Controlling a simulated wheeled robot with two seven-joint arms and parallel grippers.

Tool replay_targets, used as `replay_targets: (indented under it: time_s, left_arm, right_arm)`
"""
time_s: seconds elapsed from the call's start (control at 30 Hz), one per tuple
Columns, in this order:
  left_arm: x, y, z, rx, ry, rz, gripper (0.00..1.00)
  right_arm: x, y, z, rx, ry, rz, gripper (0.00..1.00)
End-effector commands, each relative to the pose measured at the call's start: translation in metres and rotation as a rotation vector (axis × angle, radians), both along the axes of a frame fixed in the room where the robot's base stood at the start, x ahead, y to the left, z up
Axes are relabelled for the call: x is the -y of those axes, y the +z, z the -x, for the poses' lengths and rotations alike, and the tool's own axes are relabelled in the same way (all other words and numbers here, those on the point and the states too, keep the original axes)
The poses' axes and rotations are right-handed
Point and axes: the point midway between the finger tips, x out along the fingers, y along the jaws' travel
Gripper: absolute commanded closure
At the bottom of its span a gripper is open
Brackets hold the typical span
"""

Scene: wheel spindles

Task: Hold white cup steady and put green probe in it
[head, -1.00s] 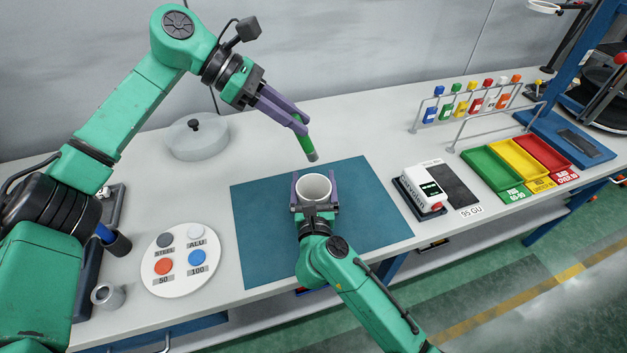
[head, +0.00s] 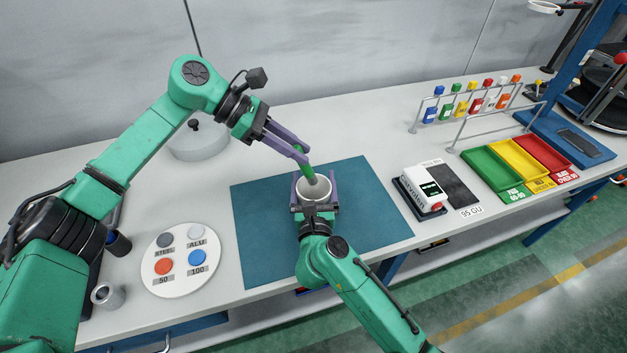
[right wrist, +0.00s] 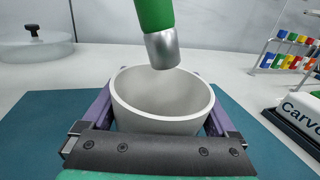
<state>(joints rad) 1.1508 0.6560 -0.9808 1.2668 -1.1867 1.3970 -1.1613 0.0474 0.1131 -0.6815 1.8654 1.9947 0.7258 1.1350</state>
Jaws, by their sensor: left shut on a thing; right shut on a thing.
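The white cup (head: 313,192) stands upright on the blue-green mat (head: 262,225). My right gripper (head: 314,191) is shut around it, one purple finger on each side. The green probe (head: 307,170) hangs from my left gripper (head: 302,155), which is shut on its upper part. The probe is tilted, with its grey metal tip pointing down at the cup. In the right wrist view the probe (right wrist: 155,15) has its tip over the far part of the open cup (right wrist: 163,98), at or just above rim height. The cup's visible inside is empty. My left gripper is out of that view.
A white disc (head: 180,284) with coloured buttons lies left of the mat. A boxed meter (head: 422,190) stands to its right. Coloured trays (head: 520,160) and a bottle rack (head: 470,105) are farther right. A lidded round dish (head: 198,142) is at the back left.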

Motion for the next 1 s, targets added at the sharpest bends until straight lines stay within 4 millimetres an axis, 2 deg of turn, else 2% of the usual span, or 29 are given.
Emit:
replay_targets:
  time_s: [0.3, 0.6, 0.63, 0.7, 0.73, 1.0]
  left_arm:
    - [0.0, -0.022, 0.0, 0.0, 0.0, 0.001, 1.0]
    - [0.0, -0.026, 0.0, 0.001, -0.001, 0.001, 1.0]
    - [0.0, -0.026, 0.0, 0.001, 0.0, 0.001, 0.7]
    - [0.0, -0.026, 0.0, 0.001, 0.0, 0.001, 0.43]
    - [0.0, -0.026, 0.0, 0.001, 0.0, 0.001, 0.39]
    - [0.0, -0.026, 0.0, 0.001, -0.001, 0.0, 0.39]
  right_arm:
    - [0.0, -0.001, 0.0, -0.003, 0.0, 0.001, 0.61]
    - [0.0, -0.001, 0.0, -0.003, 0.0, 0.002, 0.61]
    - [0.0, -0.001, 0.0, -0.003, 0.0, 0.002, 0.61]
    - [0.0, -0.001, 0.0, -0.003, 0.0, 0.002, 0.61]
    - [0.0, -0.001, 0.0, -0.003, 0.0, 0.002, 0.61]
    - [0.0, -0.001, 0.0, -0.003, 0.0, 0.002, 0.61]
